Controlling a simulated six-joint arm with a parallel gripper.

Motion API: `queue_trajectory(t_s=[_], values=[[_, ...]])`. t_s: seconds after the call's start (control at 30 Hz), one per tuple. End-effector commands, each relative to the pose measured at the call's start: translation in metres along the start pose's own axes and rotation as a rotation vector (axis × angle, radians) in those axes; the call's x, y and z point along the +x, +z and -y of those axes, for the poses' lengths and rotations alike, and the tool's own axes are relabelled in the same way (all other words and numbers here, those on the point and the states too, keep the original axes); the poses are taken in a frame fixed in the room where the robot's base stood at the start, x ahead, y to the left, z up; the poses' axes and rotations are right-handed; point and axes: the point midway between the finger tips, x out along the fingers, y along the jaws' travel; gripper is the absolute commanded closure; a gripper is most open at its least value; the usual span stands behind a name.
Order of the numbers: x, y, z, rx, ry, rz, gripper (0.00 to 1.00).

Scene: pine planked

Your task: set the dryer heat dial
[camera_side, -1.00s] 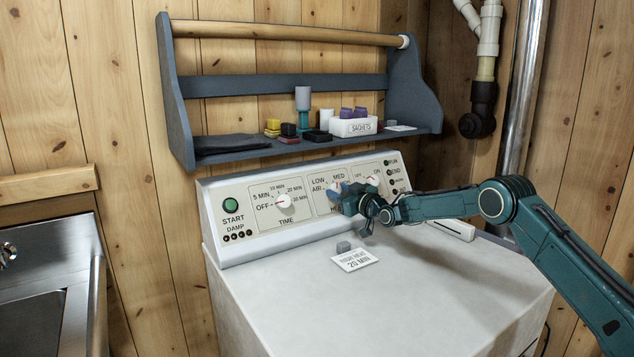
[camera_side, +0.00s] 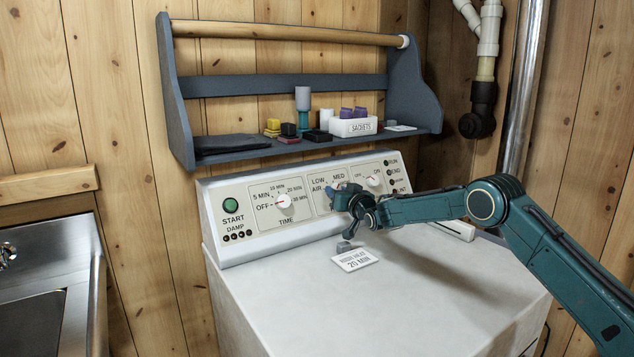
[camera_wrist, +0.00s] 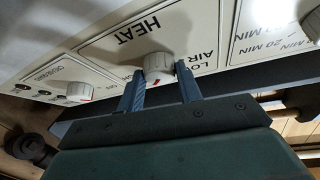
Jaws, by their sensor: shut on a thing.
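The heat dial (camera_wrist: 157,64) is a white knob with a red mark, under the HEAT label, which is upside down in the wrist view. My gripper (camera_wrist: 160,78) is shut on it, with one blue finger on each side. The red mark points down in that view, away from the HEAT label; the exact setting is hard to tell. In the side view my gripper (camera_side: 334,195) hides most of the dial; LOW, AIR and MED show around it. A card (camera_side: 354,260) on the dryer top reads 20 MIN; its upper line is too small to read surely.
The time dial (camera_side: 284,201) is to the left on the panel, with the green START button (camera_side: 231,205) beyond it. Another dial (camera_side: 374,181) is to the right. A blue-grey shelf (camera_side: 300,148) with small items hangs above. The dryer top (camera_side: 400,300) is mostly clear.

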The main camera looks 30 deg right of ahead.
Motion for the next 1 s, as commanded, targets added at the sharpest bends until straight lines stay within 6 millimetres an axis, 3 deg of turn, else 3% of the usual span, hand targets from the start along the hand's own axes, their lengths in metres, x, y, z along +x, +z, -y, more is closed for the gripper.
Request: queue_trajectory(t_s=[0.5, 1.0], values=[[0.0006, -0.002, 0.0039, 0.287, 0.165, 0.014, 0.88], [0.0009, -0.0021, 0.0034, 0.34, 0.196, 0.019, 0.88]])
